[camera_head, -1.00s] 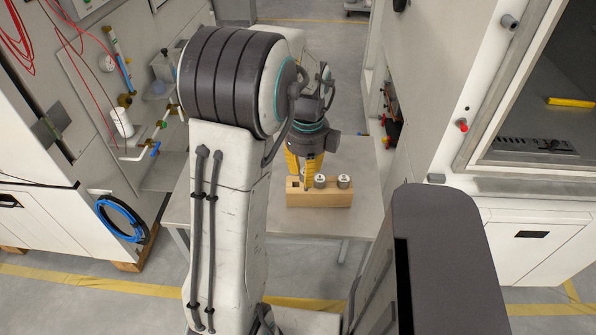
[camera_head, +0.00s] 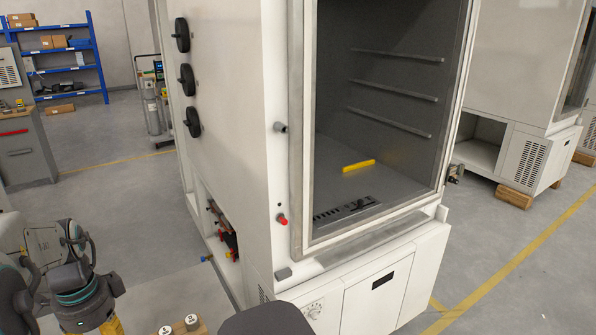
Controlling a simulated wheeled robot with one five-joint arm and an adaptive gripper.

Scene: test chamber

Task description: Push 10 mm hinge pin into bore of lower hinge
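My gripper (camera_head: 111,326) is at the bottom left. Only a bit of its yellow fingers shows; the tips are cut off by the frame edge, so I cannot tell whether they hold anything. Just right of it is a light wooden block (camera_head: 204,328) with two short metal cylinders (camera_head: 192,321) with dark marks on top. No hinge pin can be made out. The test chamber (camera_head: 243,150) stands open. On its front left edge are a grey round fitting (camera_head: 281,127), a red-tipped knob (camera_head: 282,220) and a small grey block (camera_head: 283,273); I cannot tell for sure which is the lower hinge.
A yellow bar (camera_head: 358,166) lies inside the chamber. The table (camera_head: 150,291) is at the lower left. A blue shelf (camera_head: 66,61) and a gas cylinder cart (camera_head: 153,105) stand at the back. Another cabinet (camera_head: 525,155) is at the right, with open floor between.

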